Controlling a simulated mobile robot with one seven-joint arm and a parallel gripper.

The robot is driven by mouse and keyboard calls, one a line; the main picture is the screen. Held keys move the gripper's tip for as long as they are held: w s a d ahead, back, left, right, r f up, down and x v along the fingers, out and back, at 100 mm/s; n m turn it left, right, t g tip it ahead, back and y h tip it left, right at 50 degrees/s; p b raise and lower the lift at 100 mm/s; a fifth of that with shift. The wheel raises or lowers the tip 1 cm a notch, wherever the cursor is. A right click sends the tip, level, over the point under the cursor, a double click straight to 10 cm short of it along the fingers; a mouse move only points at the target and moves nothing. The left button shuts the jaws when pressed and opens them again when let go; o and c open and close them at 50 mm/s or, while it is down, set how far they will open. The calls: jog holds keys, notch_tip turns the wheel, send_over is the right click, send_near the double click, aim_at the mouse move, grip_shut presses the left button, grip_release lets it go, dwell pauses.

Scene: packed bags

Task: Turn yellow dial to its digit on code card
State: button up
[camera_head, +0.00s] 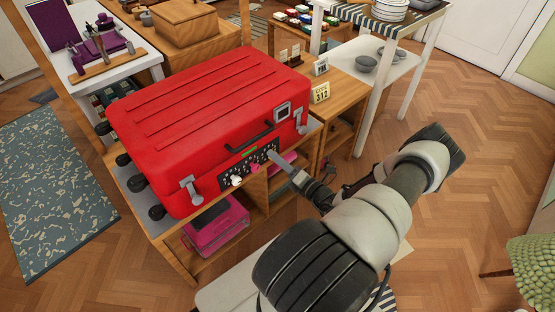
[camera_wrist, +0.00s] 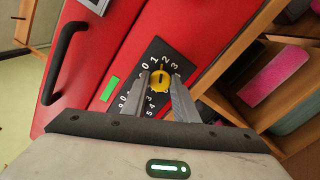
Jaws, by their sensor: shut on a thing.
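The red suitcase (camera_head: 205,115) lies on a low wooden shelf unit. A black lock plate (camera_head: 262,155) with dials and white digits is on its front side. My gripper (camera_wrist: 162,84) is shut on the yellow dial (camera_wrist: 160,80), one grey finger on each side of it. Digits 0, 1, 2 and 3 show around the dial's far side in the wrist view. The dial's pointer is too small to read surely. The code card (camera_head: 321,93), pale yellow and reading 312, stands on the wooden cabinet to the right. In the head view my gripper (camera_head: 275,158) hides the yellow dial.
A green mark (camera_wrist: 109,89) sits beside the plate. The suitcase has a dark handle (camera_head: 249,137) and metal latches (camera_head: 190,188). A pink case (camera_head: 217,225) lies on the shelf below. A white table (camera_head: 400,65) with bowls stands behind right. Wooden floor is open to the right.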

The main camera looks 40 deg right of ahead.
jog(key=shift+m, duration=0.8)
jog(key=o, duration=1.1)
jog(key=shift+c, duration=0.2)
jog(key=shift+s, duration=0.15)
jog(key=s+d+p, duration=0.1)
jog(key=s, duration=1.6)
jog(key=shift+d+p, duration=0.15)
jog(key=shift+p, duration=0.25)
jog(key=shift+s, duration=0.1)
